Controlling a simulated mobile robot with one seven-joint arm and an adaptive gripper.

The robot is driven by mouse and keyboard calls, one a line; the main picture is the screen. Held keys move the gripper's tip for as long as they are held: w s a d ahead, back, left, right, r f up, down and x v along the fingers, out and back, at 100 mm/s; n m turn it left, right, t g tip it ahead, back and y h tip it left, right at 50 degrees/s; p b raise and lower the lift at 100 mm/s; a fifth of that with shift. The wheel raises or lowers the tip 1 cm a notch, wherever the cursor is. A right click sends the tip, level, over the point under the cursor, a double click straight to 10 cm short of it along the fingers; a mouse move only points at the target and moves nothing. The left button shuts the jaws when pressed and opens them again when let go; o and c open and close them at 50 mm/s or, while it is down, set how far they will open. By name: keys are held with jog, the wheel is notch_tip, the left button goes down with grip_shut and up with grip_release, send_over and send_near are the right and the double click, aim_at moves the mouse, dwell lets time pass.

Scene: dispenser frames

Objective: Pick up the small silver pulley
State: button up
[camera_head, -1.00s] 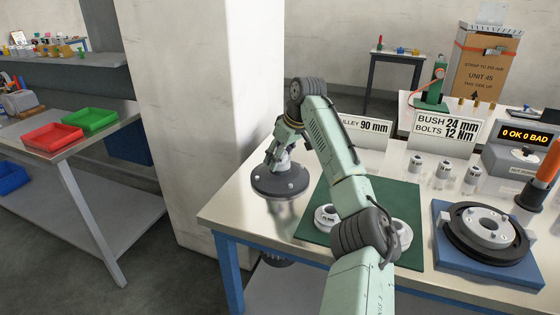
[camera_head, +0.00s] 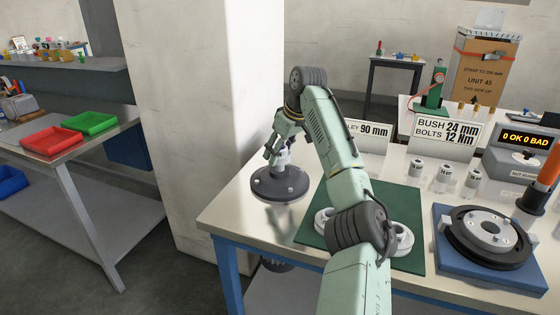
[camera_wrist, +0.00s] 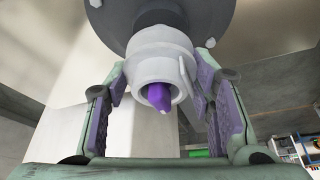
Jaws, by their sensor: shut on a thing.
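A small silver pulley (camera_wrist: 160,58), a pale hollow piece with a wider collar, sits between my gripper's fingers. My gripper (camera_head: 277,152) is shut on it above a dark round base (camera_head: 280,184) at the table's left end. In the wrist view, the purple pads of my gripper (camera_wrist: 165,88) lie on either side of the pulley. A purple pointed tip (camera_wrist: 160,96) shows inside its bore. The dark base (camera_wrist: 205,15) is behind it. I cannot tell whether the pulley still rests on the base.
A green mat (camera_head: 318,236) bears two silver rings (camera_head: 324,217), (camera_head: 404,239), partly behind my arm. A blue fixture (camera_head: 450,262) stands at right, with several small cylinders (camera_head: 443,178) behind. A pillar (camera_head: 190,130) stands close left of the table.

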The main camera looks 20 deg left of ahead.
notch_tip(320, 180, up, 9)
jog(key=shift+r, duration=0.1)
jog(key=s+d+b, duration=0.3)
jog(key=d, duration=0.5)
jog(key=s+d+b, duration=0.3)
jog(key=s+d, duration=0.1)
jog(key=d, duration=0.4)
jog(key=shift+s+d+r, duration=0.15)
jog(key=shift+s+r, duration=0.05)
jog(key=shift+r, duration=0.05)
jog(key=shift+r+p, duration=2.5)
jog(key=shift+p, duration=0.3)
jog(key=shift+r, duration=0.2)
jog(key=shift+r+p, duration=0.75)
jog(key=shift+r, duration=0.35)
jog(key=shift+r, duration=0.35)
jog(key=shift+r, duration=0.95)
